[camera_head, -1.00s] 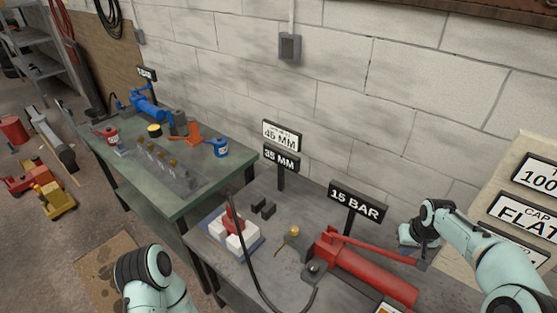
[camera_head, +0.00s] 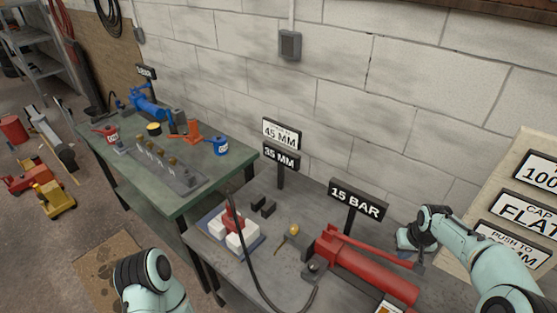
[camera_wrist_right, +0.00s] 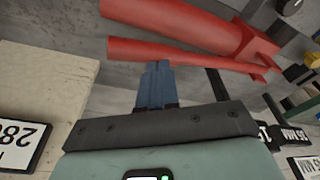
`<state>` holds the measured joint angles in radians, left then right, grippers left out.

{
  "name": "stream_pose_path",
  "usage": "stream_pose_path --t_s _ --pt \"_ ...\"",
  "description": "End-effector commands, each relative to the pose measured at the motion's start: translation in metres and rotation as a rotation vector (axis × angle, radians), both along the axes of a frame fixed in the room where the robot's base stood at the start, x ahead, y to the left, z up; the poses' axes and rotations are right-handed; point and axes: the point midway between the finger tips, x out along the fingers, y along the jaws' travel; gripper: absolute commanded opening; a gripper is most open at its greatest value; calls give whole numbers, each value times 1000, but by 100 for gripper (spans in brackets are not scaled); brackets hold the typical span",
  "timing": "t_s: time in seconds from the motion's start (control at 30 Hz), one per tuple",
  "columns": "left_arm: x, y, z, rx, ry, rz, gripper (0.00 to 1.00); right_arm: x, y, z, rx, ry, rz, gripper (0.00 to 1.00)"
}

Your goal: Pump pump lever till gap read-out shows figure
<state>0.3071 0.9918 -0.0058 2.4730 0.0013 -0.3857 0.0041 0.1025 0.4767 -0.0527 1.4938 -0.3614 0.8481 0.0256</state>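The red pump (camera_head: 372,276) lies on the grey bench, with its thin red pump lever (camera_head: 372,246) sloping above the body. My right gripper (camera_head: 418,262) is at the lever's free end. In the right wrist view my blue fingers (camera_wrist_right: 155,84) are together, and their tips meet the lever (camera_wrist_right: 190,56), which runs across them rather than between them. The black gap read-out (camera_head: 281,157) shows 35 MM. A white sign (camera_head: 281,132) above it reads 45 MM. My left arm shows at the lower left; its gripper is out of frame.
A black sign (camera_head: 357,200) behind the pump reads 15 BAR. A black hose (camera_head: 243,245) crosses the bench front. A red and white device (camera_head: 234,224) sits on a blue plate. A board with signs (camera_head: 520,190) stands at the right; a green bench (camera_head: 205,182) is further left.

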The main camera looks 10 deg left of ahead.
Motion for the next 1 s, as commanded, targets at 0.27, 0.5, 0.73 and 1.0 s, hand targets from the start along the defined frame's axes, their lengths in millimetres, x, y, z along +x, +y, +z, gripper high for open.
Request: stream_pose_path --t_s 0.27,0.5,0.73,1.0 --pt "-16 0 -17 0 19 0 100 -2 1 -36 2 5 1 0" --pt "-23 0 -24 0 26 0 100 -1 1 -52 3 2 2 0" --pt "-13 0 -13 0 15 0 100 1 1 -32 2 -2 0 0" --pt "8 0 7 0 -9 0 100 2 0 8 1 -3 0 0"
